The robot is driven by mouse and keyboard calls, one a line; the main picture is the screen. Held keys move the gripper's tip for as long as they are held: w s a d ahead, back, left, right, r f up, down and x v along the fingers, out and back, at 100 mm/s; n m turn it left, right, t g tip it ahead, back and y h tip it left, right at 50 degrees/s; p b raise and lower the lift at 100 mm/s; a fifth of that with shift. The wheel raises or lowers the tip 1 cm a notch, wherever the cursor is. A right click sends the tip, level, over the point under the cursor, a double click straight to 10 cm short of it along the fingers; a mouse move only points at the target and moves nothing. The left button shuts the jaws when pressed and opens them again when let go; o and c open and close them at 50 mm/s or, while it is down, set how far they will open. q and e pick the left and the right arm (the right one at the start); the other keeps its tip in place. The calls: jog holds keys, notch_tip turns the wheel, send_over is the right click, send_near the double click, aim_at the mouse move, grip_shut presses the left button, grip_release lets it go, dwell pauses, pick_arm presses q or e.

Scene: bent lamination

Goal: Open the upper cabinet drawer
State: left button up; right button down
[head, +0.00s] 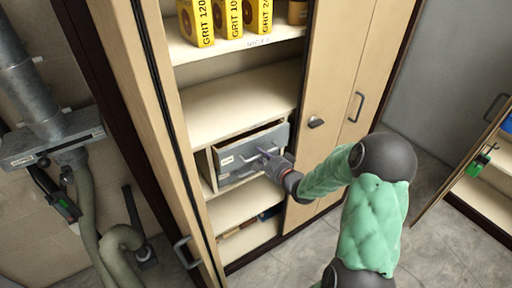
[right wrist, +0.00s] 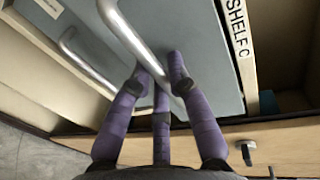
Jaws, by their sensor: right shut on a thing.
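The grey upper drawer (head: 238,151) sits in a small drawer unit inside the open cabinet, with a dark gap above its front. I cannot tell how far out it stands. My right gripper (head: 266,156) is at its front, shut on the bar handle. In the right wrist view, the purple fingers (right wrist: 160,72) close around the metal upper drawer handle (right wrist: 130,35). The lower drawer (head: 236,177) is just below, and its handle (right wrist: 84,62) shows beside the gripped one in the right wrist view. My left gripper is out of view.
Yellow grit boxes (head: 229,18) stand on the top shelf. A closed wooden door (head: 335,75) is right of the opening; an open door (head: 160,130) is at its left. A hose (head: 88,215) hangs at far left. Another open cabinet (head: 487,195) stands at far right.

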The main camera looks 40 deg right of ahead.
jog(key=f+p+v, duration=0.2)
jog(key=p+v, duration=0.2)
jog(key=v, duration=1)
jog(key=shift+s+f, duration=0.3)
jog(key=shift+s, duration=0.2)
jog(key=shift+a, duration=0.1)
jog(key=c, duration=1.2)
grip_release()
jog(key=shift+o, duration=0.2)
jog(key=shift+s, duration=0.1)
jog(key=v, duration=1.1)
jog(key=shift+s+r, duration=0.15)
jog(key=shift+s, duration=0.25)
jog(key=shift+a, duration=0.1)
